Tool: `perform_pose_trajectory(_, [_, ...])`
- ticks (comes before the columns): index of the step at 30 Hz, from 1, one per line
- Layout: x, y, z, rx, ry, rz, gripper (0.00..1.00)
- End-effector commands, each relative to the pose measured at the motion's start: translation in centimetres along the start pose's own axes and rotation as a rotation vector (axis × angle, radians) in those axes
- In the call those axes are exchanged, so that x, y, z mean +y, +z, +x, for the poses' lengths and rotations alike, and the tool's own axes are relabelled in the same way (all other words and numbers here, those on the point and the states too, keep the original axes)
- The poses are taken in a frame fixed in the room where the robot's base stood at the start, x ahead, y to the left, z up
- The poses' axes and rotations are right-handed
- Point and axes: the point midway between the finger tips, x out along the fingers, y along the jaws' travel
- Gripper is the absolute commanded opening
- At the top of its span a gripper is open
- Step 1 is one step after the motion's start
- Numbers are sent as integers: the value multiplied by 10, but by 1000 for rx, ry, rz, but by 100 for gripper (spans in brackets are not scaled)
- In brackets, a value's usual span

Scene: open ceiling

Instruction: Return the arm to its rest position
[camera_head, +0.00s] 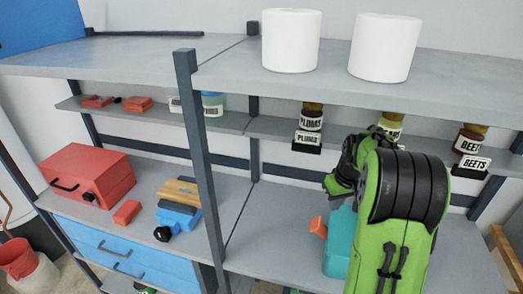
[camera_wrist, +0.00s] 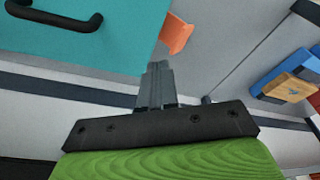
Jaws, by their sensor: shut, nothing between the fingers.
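My green and black arm reaches up in front of the right part of the shelf in the head view, with the wrist bent towards the shelf. My gripper (camera_wrist: 156,85) shows in the wrist view with its grey fingers together and nothing between them. A teal box (camera_head: 341,240) stands on the lower shelf beside my arm; in the wrist view the teal box (camera_wrist: 95,45) with a black handle is at the upper left, apart from the fingers.
An orange piece (camera_head: 318,227) is by the teal box. A red toolbox (camera_head: 88,177) and a blue toy truck (camera_head: 178,215) stand on the left. Jars labelled plums (camera_head: 311,117) and beets (camera_head: 468,140) stand on the middle shelf. A dark post (camera_head: 200,150) rises left of my arm.

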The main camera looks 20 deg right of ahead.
Motion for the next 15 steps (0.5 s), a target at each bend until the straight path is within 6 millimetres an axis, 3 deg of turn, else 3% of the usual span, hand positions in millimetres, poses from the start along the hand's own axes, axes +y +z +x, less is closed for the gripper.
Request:
perform_pose_trajectory(4, [-17, 1, -17, 16, 5, -10, 0])
perform_pose_trajectory(8, [-76, 22, -72, 71, 19, -33, 0])
perform_pose_trajectory(12, [-141, 75, -121, 141, 21, -53, 0])
perform_pose_trajectory(15, [-174, 122, -142, 195, 12, -66, 0])
